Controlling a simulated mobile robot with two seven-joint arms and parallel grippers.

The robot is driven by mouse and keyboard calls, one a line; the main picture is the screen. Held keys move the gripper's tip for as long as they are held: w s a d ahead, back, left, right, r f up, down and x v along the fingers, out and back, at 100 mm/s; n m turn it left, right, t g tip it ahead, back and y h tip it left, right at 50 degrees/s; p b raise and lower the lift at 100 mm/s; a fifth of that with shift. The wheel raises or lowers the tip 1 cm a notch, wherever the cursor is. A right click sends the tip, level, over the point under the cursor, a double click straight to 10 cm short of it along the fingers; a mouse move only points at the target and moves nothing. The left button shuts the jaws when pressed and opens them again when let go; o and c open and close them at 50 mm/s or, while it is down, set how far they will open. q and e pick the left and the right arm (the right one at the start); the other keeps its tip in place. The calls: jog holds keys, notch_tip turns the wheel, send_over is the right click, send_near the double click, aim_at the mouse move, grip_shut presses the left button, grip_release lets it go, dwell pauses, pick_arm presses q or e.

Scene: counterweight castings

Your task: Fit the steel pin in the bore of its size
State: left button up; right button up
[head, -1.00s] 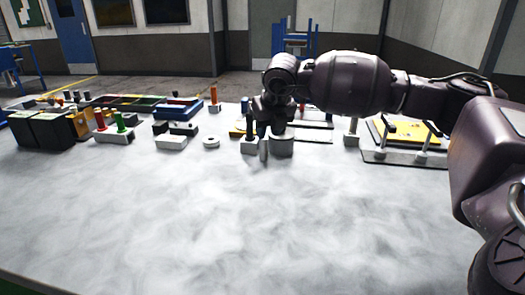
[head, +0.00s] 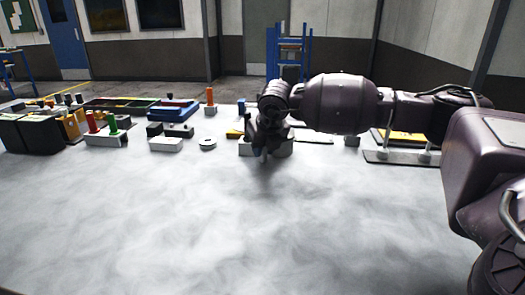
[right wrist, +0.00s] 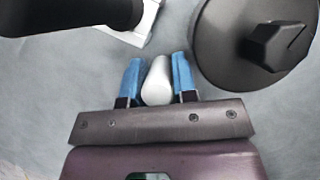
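The steel pin (right wrist: 157,82) is a light grey cylinder between the two blue fingertips of my right gripper (right wrist: 158,78) in the right wrist view. The fingers sit close on both sides of it; I cannot tell whether they press on it. In the head view my right gripper (head: 262,152) is low over the table and hides most of the pin. A grey round part (head: 281,147) stands just behind the gripper; a dark disc with a black knob (right wrist: 250,45) shows in the right wrist view. No bore of the pin's size can be made out. My left gripper is out of view.
A white block with a black post (right wrist: 130,30) is close to the gripper. A pale ring (head: 208,144), a white block (head: 166,145) and a block with red and green pegs (head: 107,138) lie to the left. A plate with posts (head: 400,157) is right. The front table is clear.

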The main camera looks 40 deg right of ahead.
grip_shut()
pick_arm(q)
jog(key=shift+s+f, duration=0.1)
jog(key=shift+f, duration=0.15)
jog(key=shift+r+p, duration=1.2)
jog(key=shift+p, duration=0.45)
pick_arm(e)
notch_tip(320, 180, up, 20)
jog(key=shift+s+f, duration=0.1)
